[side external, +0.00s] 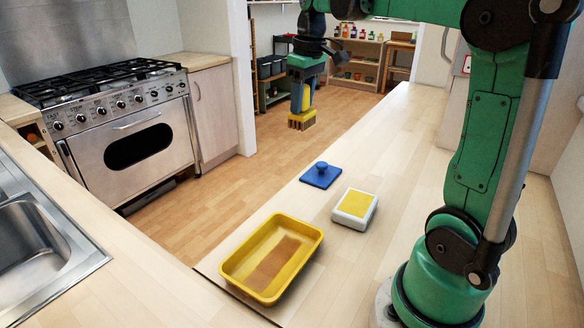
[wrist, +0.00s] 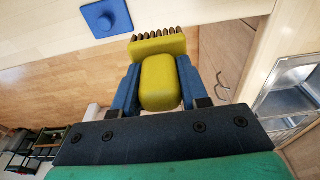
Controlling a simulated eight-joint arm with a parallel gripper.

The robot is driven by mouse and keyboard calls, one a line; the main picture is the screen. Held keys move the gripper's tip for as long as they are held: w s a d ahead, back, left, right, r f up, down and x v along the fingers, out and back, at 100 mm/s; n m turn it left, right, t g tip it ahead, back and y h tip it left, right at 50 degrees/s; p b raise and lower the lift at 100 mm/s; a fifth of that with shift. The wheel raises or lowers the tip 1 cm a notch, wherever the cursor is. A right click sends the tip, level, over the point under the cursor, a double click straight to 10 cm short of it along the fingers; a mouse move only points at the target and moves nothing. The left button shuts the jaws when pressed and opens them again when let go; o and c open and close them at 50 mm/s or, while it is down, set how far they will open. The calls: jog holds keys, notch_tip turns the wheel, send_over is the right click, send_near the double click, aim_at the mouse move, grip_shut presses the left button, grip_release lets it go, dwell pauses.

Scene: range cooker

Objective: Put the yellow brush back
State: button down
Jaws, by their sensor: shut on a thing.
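My gripper (side external: 303,88) is shut on the yellow brush (side external: 301,121) and holds it in the air, off the counter. In the side external view the brush hangs upright with its brown bristles at the bottom. The wrist view shows the brush (wrist: 162,75) with its rounded yellow body between the two blue fingers of my gripper (wrist: 160,88). The yellow tray (side external: 252,289) stands on the counter at the front. It has a brown patch on its floor and holds no brush.
A blue block with a knob (side external: 321,175) and a white box with a yellow top (side external: 354,208) sit on the counter behind the tray. The cooker (side external: 125,130) and sink (side external: 30,250) are at the left. Counter at right of the white box is clear.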

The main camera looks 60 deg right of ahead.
aim_at(308, 120)
notch_tip(308, 120, down, 18)
jog(key=shift+f, duration=0.25)
jog(key=shift+f, duration=0.1)
jog(key=shift+c, duration=2.3)
grip_release()
jog(key=r, duration=0.4)
jog(key=s+r, duration=0.1)
jog(key=r, duration=0.7)
jog(key=shift+s, duration=0.25)
jog(key=shift+a+r, duration=0.1)
jog(key=shift+a, duration=0.3)
jog(key=s+a+f+t, duration=0.1)
jog(key=s+a+t, duration=0.2)
jog(key=a, duration=1.2)
jog(key=t, duration=0.2)
jog(key=shift+a+f+t, duration=0.3)
jog(key=shift+t, duration=0.1)
